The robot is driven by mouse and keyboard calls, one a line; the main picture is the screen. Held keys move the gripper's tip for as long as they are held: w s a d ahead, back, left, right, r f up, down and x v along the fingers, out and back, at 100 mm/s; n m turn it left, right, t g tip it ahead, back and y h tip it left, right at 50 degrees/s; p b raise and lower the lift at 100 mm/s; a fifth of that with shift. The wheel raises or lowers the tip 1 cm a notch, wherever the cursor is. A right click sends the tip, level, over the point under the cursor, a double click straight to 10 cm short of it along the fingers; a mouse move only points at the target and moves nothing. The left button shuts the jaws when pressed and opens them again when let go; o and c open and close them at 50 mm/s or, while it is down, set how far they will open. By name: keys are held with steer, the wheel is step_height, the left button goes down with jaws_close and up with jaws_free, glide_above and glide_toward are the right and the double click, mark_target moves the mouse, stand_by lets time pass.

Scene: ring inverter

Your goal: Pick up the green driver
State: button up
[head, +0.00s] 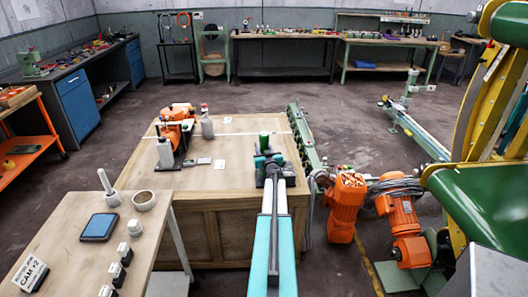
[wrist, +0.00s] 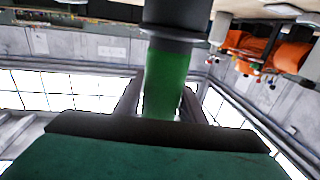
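The green driver (head: 264,139) stands upright near the right side of the wooden bench, at the tip of my arm. In the wrist view, which looks upside down, its green handle (wrist: 167,78) runs down between my fingers from a dark collar and a grey part. My gripper (head: 266,158) is at the driver, low over the bench. In the wrist view my gripper (wrist: 163,95) has one dark finger on each side of the handle. A thin gap shows on the left; contact on the right is unclear. The fingertips are partly hidden.
Left on the wooden bench (head: 230,180) stand a grey bottle (head: 207,124), an orange machine (head: 178,124) and small grey boxes (head: 197,161). A green rail (head: 301,133) lies along the right edge. Orange motors (head: 345,203) stand right of the bench. The bench middle is mostly clear.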

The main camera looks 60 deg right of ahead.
steer(key=shift+r, duration=0.1)
steer(key=c, duration=0.7)
steer(key=shift+c, duration=0.2)
step_height(320, 180, up, 10)
steer(key=shift+w, duration=0.1)
stand_by(0.6)
